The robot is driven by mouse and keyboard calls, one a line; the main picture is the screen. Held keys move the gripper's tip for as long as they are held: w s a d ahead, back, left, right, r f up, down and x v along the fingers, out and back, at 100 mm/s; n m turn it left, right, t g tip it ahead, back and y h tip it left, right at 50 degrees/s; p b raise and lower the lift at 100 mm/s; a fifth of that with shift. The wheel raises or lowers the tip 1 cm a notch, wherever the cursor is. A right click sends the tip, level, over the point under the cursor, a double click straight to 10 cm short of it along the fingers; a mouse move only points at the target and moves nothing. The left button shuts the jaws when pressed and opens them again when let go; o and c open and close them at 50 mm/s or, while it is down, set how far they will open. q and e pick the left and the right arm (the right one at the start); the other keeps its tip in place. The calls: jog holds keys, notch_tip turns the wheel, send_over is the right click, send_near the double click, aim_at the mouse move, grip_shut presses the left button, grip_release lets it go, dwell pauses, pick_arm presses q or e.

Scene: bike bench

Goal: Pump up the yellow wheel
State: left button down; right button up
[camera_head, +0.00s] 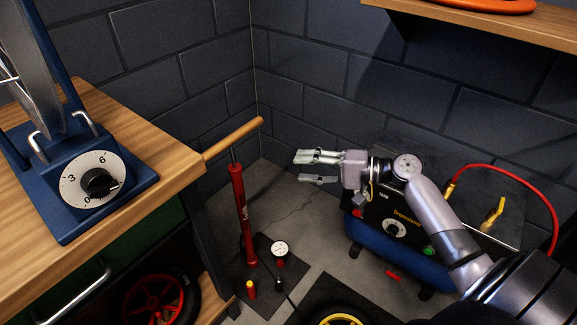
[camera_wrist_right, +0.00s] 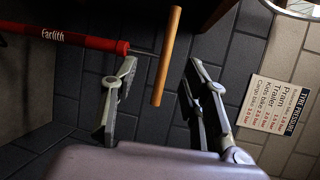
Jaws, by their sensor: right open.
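The yellow wheel (camera_head: 341,320) shows only as a rim arc at the bottom edge of the head view. A red floor pump (camera_head: 240,210) stands on a dark mat, with its wooden handle (camera_head: 234,139) at the top and a round white gauge (camera_head: 280,248) at its base. My right gripper (camera_head: 300,168) is open and empty, to the right of the pump handle and apart from it in the head view. In the right wrist view the handle (camera_wrist_right: 168,50) appears between the open fingers, and the red barrel (camera_wrist_right: 60,37) lies at upper left. My left gripper is not in view.
A wooden bench (camera_head: 150,165) with a blue stand and numbered dial fills the left. A blue compressor (camera_head: 395,240) with a red hose sits behind my right arm. A red wheel (camera_head: 155,300) is under the bench. A pressure sign (camera_wrist_right: 275,103) shows in the wrist view.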

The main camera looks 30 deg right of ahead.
jog(key=v, duration=0.5)
jog(key=shift+s, duration=0.1)
